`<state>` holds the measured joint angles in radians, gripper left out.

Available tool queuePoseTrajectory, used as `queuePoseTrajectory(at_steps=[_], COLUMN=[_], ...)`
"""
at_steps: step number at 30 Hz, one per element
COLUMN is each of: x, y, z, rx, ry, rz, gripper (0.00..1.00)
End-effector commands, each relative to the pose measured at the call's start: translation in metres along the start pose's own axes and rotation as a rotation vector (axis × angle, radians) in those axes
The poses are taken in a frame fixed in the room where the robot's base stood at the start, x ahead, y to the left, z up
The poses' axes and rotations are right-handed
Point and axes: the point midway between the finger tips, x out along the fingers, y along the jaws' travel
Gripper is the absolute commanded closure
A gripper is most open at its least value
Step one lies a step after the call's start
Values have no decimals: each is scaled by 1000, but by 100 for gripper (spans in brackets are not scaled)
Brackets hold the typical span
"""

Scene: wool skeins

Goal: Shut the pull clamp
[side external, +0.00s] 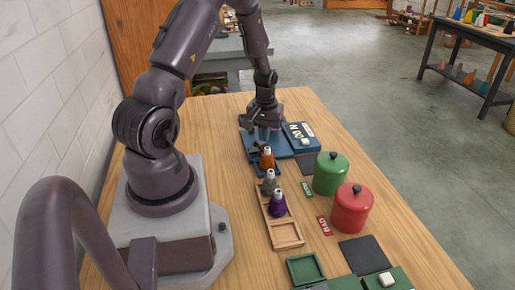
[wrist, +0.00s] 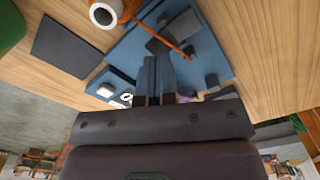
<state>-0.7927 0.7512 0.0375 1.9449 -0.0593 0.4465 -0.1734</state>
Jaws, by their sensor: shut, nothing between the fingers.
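A blue board (side external: 284,150) lies on the far part of the wooden table, and it fills the upper middle of the wrist view (wrist: 122,52). Dark grey clamp parts (wrist: 162,46) stand on it. A thin orange strand or rod (wrist: 163,36) runs across them from beside an orange skein with a white top (wrist: 103,14). My gripper (side external: 266,136) is low over the board, its fingers pointing down. In the wrist view its fingers (wrist: 153,92) are together with nothing between them. They hide part of the board, and I cannot tell whether they touch the clamp or how its lever stands.
The orange skein (side external: 266,159) stands close to my gripper. Grey (side external: 270,184) and purple (side external: 278,204) skeins stand in a wooden tray (side external: 286,234). Green (side external: 331,174) and red (side external: 351,210) lidded canisters stand to the right.

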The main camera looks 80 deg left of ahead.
Motion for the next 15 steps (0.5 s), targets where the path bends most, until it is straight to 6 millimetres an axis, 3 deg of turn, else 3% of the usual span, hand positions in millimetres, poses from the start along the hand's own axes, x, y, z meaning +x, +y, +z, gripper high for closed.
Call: queuePoseTrajectory(at_steps=[15], x=[5], y=[0], z=[0], rx=[0], ry=[0], rz=[0], gripper=[100])
